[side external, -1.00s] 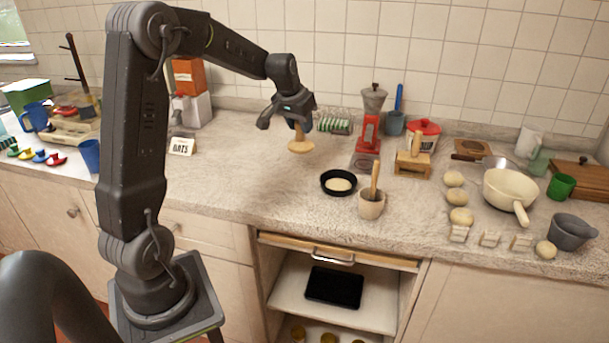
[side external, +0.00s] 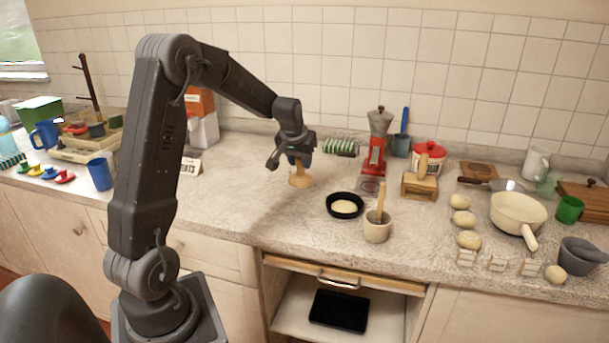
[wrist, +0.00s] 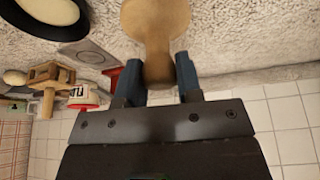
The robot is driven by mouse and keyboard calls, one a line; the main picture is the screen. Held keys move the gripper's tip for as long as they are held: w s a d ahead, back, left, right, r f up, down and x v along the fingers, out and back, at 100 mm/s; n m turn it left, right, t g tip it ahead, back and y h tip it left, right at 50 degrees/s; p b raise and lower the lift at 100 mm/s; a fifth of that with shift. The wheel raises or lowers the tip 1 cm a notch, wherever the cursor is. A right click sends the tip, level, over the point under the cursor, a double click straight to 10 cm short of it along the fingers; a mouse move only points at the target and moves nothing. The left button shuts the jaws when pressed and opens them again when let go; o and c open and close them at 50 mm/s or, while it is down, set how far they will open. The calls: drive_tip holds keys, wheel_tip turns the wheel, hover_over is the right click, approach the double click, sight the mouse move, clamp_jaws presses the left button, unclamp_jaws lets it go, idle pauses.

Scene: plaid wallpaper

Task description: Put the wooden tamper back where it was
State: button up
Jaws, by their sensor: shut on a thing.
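My gripper (side external: 298,158) is shut on the wooden tamper (side external: 300,180), a pale piece with a narrow neck and a wide round base. The base points down, low over the counter behind and left of the small black pan. I cannot tell whether it touches the counter. In the wrist view, the blue-tipped fingers of my gripper (wrist: 160,78) close on the tamper's neck, and the tamper (wrist: 155,28) extends away from them.
The black pan (side external: 332,211) with pale contents and a cup with a wooden stick (side external: 376,231) stand to the right. Behind are a red grinder (side external: 376,155) and a green striped item (side external: 341,147). A lettered card (side external: 190,167) stands left.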

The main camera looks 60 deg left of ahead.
sight(305, 176)
drive_tip(key=shift+w+d+f, duration=0.3)
drive_tip(key=shift+w+f, duration=0.1)
drive_tip(key=shift+w, duration=0.1)
drive_tip(key=shift+f, duration=1.9)
drive_tip(key=shift+f, duration=0.1)
drive_tip(key=o, duration=0.8)
drive_tip(key=shift+o, duration=0.2)
